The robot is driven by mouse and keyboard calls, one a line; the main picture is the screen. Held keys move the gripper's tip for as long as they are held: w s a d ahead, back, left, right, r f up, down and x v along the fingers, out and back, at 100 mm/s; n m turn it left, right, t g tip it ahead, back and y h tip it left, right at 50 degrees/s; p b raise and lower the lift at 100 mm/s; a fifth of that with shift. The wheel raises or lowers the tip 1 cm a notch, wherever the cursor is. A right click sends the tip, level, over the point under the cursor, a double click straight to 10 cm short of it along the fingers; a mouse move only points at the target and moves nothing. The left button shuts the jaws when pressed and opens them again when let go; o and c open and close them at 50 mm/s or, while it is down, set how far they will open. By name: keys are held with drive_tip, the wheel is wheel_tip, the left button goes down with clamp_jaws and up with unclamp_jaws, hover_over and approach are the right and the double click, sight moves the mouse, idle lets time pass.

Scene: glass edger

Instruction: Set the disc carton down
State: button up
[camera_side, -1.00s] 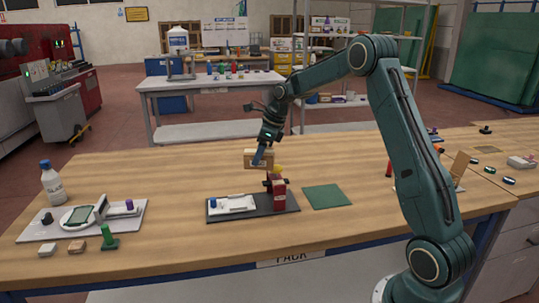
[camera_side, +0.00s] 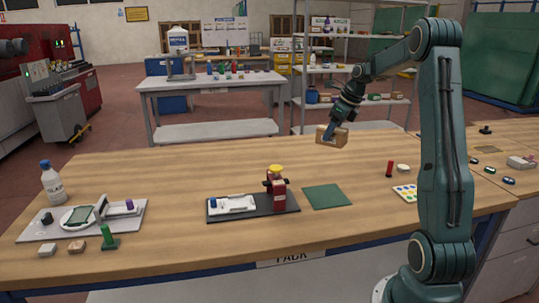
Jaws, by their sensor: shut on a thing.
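The disc carton (camera_side: 325,138) is a small brown box. My gripper (camera_side: 331,132) is shut on it and holds it above the far part of the wooden bench (camera_side: 150,184), slightly tilted. The carton looks clear of the bench top, but its exact height is hard to tell from this one view. The fingertips are small and partly merge with the box.
A green mat (camera_side: 326,197) lies bare on the bench. Left of it is a dark tray (camera_side: 251,209) with a red device (camera_side: 278,190). A grey tray (camera_side: 45,231) stands far left. A red cylinder (camera_side: 389,169) and a dotted sheet (camera_side: 406,193) lie right.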

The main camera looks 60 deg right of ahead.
drive_tip(key=shift+f, duration=0.1)
hover_over(320, 194)
drive_tip(key=s, duration=0.2)
wheel_tip(320, 194, down, 20)
drive_tip(key=shift+s+d+r, duration=0.1)
idle(0.7)
drive_tip(key=o, duration=1)
drive_tip(key=v, duration=1.2)
